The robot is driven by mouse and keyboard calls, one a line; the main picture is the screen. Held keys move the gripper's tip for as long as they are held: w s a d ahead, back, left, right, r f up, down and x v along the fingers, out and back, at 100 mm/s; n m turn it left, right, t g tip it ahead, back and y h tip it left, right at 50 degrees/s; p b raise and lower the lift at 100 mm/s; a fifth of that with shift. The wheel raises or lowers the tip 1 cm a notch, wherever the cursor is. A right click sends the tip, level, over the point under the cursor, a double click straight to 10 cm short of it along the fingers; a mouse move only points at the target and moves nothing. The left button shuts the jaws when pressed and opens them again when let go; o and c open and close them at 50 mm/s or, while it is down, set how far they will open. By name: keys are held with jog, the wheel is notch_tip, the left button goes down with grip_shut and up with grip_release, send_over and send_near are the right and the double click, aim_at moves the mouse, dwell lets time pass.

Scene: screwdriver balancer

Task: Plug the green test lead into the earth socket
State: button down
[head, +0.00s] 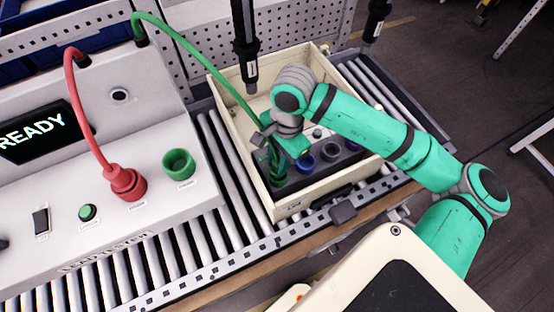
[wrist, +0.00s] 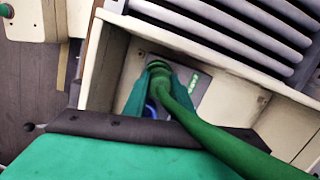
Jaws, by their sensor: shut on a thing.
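The green test lead (head: 205,57) arcs from the back of the white lead tester into the cream box (head: 243,166). My gripper (head: 277,158) is inside the box, shut on the plug end of the green lead. In the wrist view the green plug (wrist: 157,66) sits between my jaws (wrist: 155,92), with its cable running toward the lower right. The plug is low over the left end of a dark socket panel. A blue socket (head: 305,162) is just right of it. The gripper hides the earth socket and the plug's tip, so I cannot tell whether the plug is seated.
A red lead (head: 84,110) is plugged into the tester's red socket. An empty green socket (head: 178,163) is beside it. The tester's screen (head: 33,132) reads READY. The box stands on a roller conveyor (head: 222,158). A black hanging tool (head: 247,45) is close behind my gripper.

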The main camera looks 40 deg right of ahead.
jog(key=shift+s+d+f, duration=0.1)
jog(key=shift+s+f, duration=0.05)
jog(key=shift+f, duration=0.1)
jog(key=shift+f, duration=0.95)
jog(key=c, duration=1.4)
grip_release()
jog(key=r, duration=0.3)
jog(key=d+r, duration=0.1)
jog(key=r, duration=0.6)
jog(key=shift+d+r, duration=0.2)
jog(key=shift+r, duration=0.15)
